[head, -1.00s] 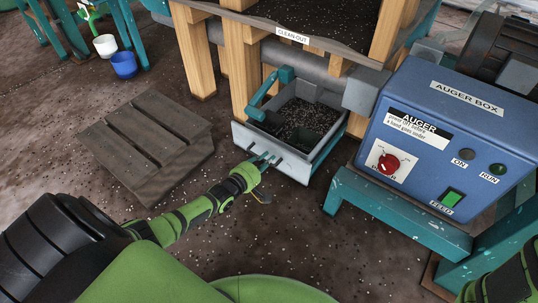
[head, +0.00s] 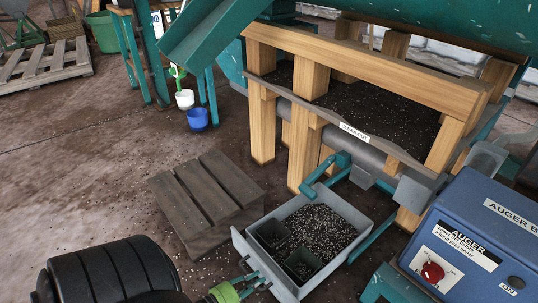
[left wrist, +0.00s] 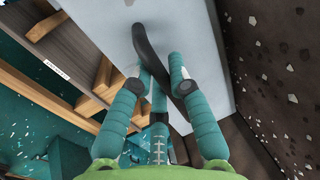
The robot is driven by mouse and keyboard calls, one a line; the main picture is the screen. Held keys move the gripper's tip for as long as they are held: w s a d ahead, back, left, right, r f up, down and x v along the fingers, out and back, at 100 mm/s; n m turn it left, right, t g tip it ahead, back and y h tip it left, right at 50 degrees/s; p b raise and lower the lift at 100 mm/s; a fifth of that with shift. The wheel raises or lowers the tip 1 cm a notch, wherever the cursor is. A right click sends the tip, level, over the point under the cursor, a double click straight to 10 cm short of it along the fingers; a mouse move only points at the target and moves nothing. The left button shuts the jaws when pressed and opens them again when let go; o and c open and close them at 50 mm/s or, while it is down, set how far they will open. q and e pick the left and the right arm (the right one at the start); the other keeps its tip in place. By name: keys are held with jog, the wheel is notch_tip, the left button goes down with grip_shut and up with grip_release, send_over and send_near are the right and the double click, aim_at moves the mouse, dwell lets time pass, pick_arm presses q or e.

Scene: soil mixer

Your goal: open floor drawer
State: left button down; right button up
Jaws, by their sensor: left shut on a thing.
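The floor drawer (head: 353,211) is a grey open-topped box of dark speckled soil, low beneath the wooden frame. It stands out in front of the frame. Two small dark square pots (head: 302,265) sit in its soil near the front. My left gripper (head: 252,284) is at the drawer's front face. In the left wrist view, the teal fingers (left wrist: 162,74) are shut on a dark curved handle (left wrist: 148,50) on the pale drawer front (left wrist: 108,55). My right gripper is out of view.
The blue auger box (head: 465,235) stands close on the right. A slatted wooden step (head: 208,200) is left of the drawer. White and blue pots (head: 197,119) stand farther back. The clean-out label (head: 355,132) is above the drawer. Floor between the step and pots is clear.

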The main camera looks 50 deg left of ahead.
pick_arm(q)
jog(key=shift+f+v, duration=0.25)
jog(key=shift+v, duration=0.95)
jog(key=shift+s, duration=0.1)
jog(key=c, duration=1.2)
grip_release()
jog(key=shift+o, duration=0.2)
jog(key=shift+r, duration=0.1)
